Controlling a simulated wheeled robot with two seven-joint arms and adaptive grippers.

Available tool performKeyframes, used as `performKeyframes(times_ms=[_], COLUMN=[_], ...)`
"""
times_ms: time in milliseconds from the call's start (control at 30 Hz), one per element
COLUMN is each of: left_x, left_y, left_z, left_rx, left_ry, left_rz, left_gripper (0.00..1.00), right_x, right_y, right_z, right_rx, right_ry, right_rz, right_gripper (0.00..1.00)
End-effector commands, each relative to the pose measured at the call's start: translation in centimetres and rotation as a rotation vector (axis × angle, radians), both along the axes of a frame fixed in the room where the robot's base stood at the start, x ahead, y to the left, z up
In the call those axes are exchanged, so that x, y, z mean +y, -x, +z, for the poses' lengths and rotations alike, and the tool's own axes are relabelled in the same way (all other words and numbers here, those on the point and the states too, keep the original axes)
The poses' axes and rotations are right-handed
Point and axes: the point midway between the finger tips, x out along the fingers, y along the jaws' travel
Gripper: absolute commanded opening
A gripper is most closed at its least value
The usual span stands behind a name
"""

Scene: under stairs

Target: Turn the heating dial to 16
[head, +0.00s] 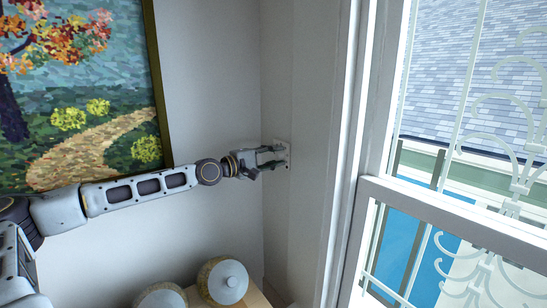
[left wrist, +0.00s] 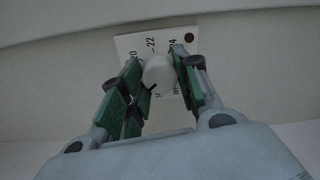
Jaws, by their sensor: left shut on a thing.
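The heating dial (left wrist: 158,74) is a round white knob on a white wall plate (left wrist: 128,44) in the left wrist view. Printed numbers stand around it; I can read 22, part of a 20 and what looks like 24. A dark round spot is in the plate's upper right corner. My left gripper (left wrist: 160,80) has its green-padded fingers on both sides of the knob, shut on it. In the head view my left gripper (head: 270,157) reaches the plate (head: 284,151) on the wall by the corner. The dial's pointer and lower numbers are hidden or unclear. My right gripper is not in view.
A framed painting (head: 158,90) hangs on the wall behind my left arm. A window with a white frame (head: 345,150) is to the right of the dial. Two lidded jars (head: 222,280) stand on a wooden surface (head: 257,299) below. The air around the gripper is clear.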

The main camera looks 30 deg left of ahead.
Motion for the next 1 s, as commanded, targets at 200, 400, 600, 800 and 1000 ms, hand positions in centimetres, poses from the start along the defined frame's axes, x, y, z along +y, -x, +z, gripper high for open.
performKeyframes(times_ms=[200, 400, 600, 800, 1000], left_x=[-0.01, -0.01, 0.00, 0.00, -0.01], left_y=[0.01, 0.01, 0.00, 0.00, -0.01], left_z=[-0.25, -0.25, -0.14, -0.07, 0.20], left_rx=[0.006, 0.005, 0.003, 0.002, 0.000], left_ry=[0.003, 0.002, 0.002, 0.001, 0.001], left_rz=[-0.001, -0.001, 0.000, 0.000, 0.000], left_gripper=[0.08, 0.38, 0.55, 0.55, 0.55], right_x=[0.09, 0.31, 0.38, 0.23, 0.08], right_y=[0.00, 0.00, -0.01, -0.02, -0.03], right_z=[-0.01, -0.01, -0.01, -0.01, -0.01], right_rx=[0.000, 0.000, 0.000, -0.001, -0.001], right_ry=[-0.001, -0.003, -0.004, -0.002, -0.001], right_rz=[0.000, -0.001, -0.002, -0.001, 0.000], right_gripper=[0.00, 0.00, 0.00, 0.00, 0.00])
